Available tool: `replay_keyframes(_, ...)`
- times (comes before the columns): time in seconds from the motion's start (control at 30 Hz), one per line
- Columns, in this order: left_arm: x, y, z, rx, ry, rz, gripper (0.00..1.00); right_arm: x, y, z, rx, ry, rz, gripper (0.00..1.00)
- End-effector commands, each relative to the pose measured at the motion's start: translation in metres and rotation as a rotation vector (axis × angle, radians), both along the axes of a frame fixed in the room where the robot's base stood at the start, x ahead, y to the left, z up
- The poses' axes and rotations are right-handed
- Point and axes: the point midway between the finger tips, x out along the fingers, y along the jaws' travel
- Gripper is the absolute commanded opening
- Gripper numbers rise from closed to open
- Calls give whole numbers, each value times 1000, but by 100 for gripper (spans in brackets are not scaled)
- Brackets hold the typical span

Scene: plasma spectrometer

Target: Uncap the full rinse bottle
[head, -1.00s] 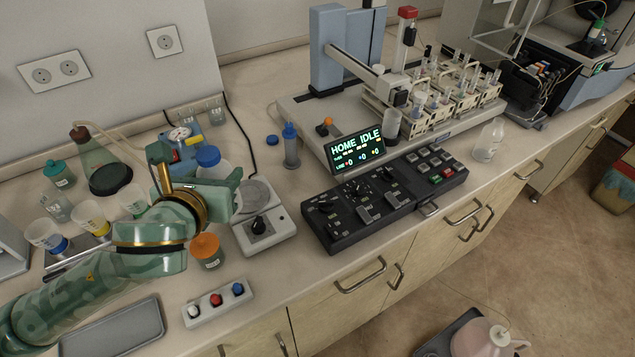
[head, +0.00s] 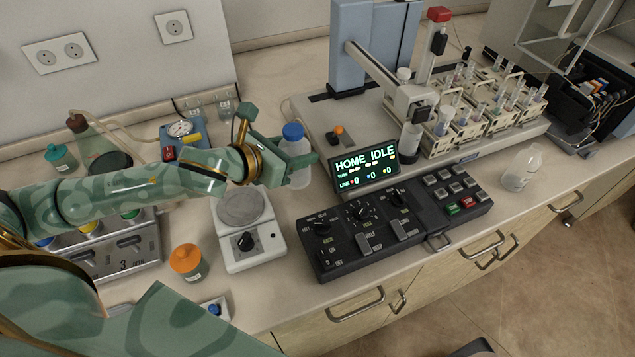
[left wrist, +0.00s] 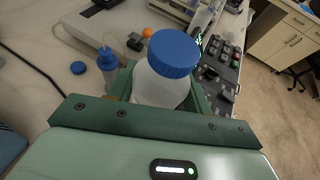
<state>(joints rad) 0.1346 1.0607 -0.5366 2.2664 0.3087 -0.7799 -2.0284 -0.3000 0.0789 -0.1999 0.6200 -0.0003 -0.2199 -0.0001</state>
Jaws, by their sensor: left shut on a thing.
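My left gripper (head: 290,161) is shut around a translucent white bottle (head: 299,176) with a ribbed blue screw cap (head: 293,132). The bottle is upright, left of the display. In the left wrist view, the bottle body (left wrist: 158,88) sits between the green fingers. Its cap (left wrist: 173,53) is on and stands above them. In the head view that pair is hidden behind my gripper and arm. My right gripper is out of view.
The display (head: 364,167) and black control panel (head: 390,227) lie right of the held bottle. The autosampler racks (head: 480,112) stand behind right.

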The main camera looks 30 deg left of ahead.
Motion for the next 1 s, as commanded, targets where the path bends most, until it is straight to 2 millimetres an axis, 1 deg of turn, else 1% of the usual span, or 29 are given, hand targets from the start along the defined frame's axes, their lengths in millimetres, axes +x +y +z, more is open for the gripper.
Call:
replay_keyframes(0.03,-1,-1,-26,-5,9,2,0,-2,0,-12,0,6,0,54)
replay_keyframes(0.1,-1,0,-48,-4,8,3,0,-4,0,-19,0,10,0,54)
replay_keyframes(0.2,-1,-1,-75,-5,7,3,0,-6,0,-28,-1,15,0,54)
replay_keyframes(0.33,0,0,-95,-2,3,3,0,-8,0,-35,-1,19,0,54)
replay_keyframes(0.37,0,0,-97,-2,3,2,0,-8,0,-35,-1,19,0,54)
replay_keyframes(0.47,9,-3,-93,-2,-5,2,0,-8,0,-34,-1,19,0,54)
replay_keyframes(0.67,41,-14,-93,-4,-5,2,0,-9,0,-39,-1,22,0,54)
replay_keyframes(0.7,38,-15,-102,-4,2,2,0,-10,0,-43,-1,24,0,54)
replay_keyframes(0.77,37,-14,-107,-2,3,1,0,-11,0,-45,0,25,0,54)
replay_keyframes(1.0,38,-14,-105,0,-1,0,0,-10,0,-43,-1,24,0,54)
